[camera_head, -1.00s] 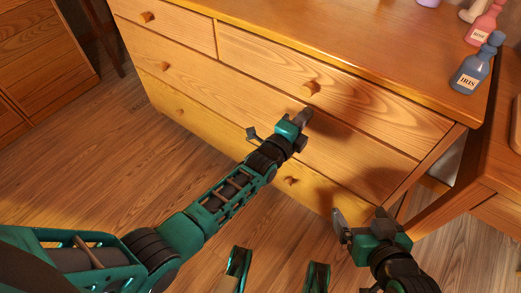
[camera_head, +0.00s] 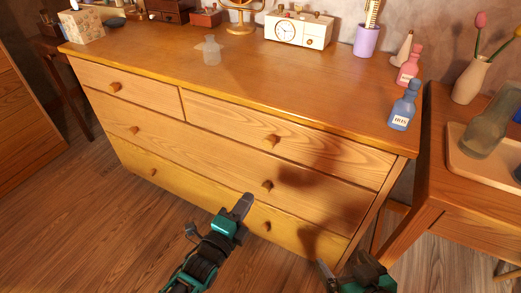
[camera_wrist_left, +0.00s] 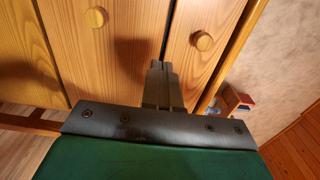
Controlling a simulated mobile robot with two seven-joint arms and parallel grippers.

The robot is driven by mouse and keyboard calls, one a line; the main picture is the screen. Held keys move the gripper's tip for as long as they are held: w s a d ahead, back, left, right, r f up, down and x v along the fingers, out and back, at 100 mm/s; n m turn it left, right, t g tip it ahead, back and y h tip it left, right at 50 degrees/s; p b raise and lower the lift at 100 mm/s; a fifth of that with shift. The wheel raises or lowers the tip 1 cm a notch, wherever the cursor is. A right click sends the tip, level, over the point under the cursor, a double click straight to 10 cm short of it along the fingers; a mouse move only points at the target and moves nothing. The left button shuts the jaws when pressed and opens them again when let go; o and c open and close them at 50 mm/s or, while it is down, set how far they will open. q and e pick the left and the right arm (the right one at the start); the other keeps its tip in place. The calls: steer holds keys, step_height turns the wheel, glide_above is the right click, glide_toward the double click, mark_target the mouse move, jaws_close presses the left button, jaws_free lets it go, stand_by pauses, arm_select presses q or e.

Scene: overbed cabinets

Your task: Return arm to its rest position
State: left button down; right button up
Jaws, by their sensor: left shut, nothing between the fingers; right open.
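My left gripper (camera_head: 244,205) is shut with nothing between its fingers. It is in front of the lower drawers of the wooden dresser (camera_head: 230,128), its tip close below a middle-row knob (camera_head: 267,186) in the head view. In the left wrist view its closed fingers (camera_wrist_left: 158,68) point at the drawer fronts, between two round knobs. I cannot tell how far the tip is from the wood. My right gripper (camera_head: 328,272) is open at the bottom edge of the head view, partly cut off, near the dresser's lower right corner. The drawers look shut.
On the dresser top stand a blue bottle (camera_head: 404,108), a pink bottle (camera_head: 409,66), a clock radio (camera_head: 298,30), a purple cup (camera_head: 367,41) and a translucent bottle (camera_head: 212,50). A side table with a tray (camera_head: 462,164) stands at right. The floor at left is clear.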

arm_select(q)
steer(key=s+a+r+n+g+y, duration=0.1)
steer(key=s+a+n+g+y, duration=0.2)
steer(key=s+n, duration=0.55)
steer(key=s+a+n+g+y, duration=0.1)
steer(key=s+a+n+g, duration=0.4)
steer(key=n, duration=0.6)
step_height(320, 180, up, 11)
steer(key=s+a+t+y+p, duration=0.1)
steer(key=s+a+t+p, duration=0.1)
steer(key=p, duration=1.2)
steer(key=shift+f+p, duration=0.15)
steer(key=shift+p, duration=0.25)
arm_select(e)
steer(key=s+d+r, duration=0.1)
steer(key=d+r, duration=0.2)
steer(key=r, duration=0.7)
steer(key=shift+s+r+h, duration=0.25)
steer(key=shift+r+h, duration=0.1)
steer(key=shift+h, duration=0.05)
arm_select(q)
steer(key=shift+s, duration=0.1)
